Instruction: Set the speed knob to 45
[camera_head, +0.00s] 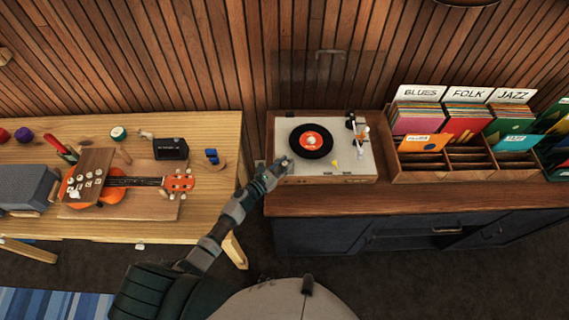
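A turntable (292,134) with a pale top and wooden sides sits on the left end of the dark cabinet. A black record with an orange label (312,141) lies on it. The tonearm (354,129) is at its right side, and a small yellow piece (334,163) lies near the front of the top. My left gripper (284,163) reaches the turntable's front left corner. Its fingers are too small to tell open from shut, and they hide that corner. I cannot make out the speed knob or its markings. My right gripper is not in view.
A wooden record rack (440,175) with sleeves under BLUES, FOLK and JAZZ signs stands right of the turntable on the cabinet (400,199). A wooden workbench (215,130) with an orange ukulele (110,192) is at left. Bare cabinet top lies along the front edge.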

